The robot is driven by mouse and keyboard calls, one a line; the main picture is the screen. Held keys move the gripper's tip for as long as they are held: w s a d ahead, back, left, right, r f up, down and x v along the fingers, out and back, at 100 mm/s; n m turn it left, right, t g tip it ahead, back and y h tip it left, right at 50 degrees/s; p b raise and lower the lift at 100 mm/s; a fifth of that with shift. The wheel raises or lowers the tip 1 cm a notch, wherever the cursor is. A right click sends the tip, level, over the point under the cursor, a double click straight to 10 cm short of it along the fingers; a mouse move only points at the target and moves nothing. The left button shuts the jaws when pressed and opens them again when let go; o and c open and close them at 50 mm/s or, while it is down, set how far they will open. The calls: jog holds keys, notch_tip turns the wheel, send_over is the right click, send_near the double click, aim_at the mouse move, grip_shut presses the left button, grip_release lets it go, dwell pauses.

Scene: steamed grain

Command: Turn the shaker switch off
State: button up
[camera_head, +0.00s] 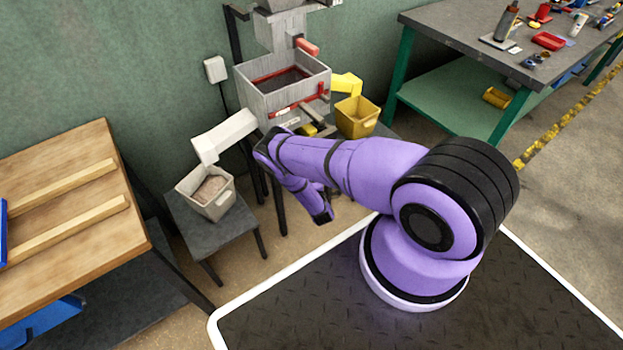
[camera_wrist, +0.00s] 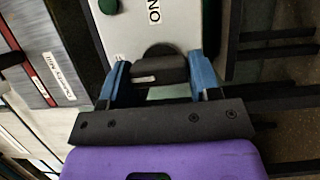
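In the wrist view a light grey switch plate (camera_wrist: 150,28) carries the word ON, read sideways, near the top, and a green round part (camera_wrist: 108,6) at its upper left. A black switch knob (camera_wrist: 160,62) with a small pale label stands out from the plate. In the head view my purple arm hides the switch, and I cannot make out the fingers.
The grey machine (camera_head: 265,108) with its open hopper stands against the green wall. A yellow bin (camera_head: 357,117) and a pale bin of grain (camera_head: 221,208) stand beside it. A wooden table (camera_head: 75,140) is at left, a cluttered workbench (camera_head: 440,22) at upper right.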

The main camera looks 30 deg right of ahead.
jog(key=o, duration=0.3)
jog(key=v, duration=1.1)
jog(key=shift+f, duration=0.1)
dwell(0.3)
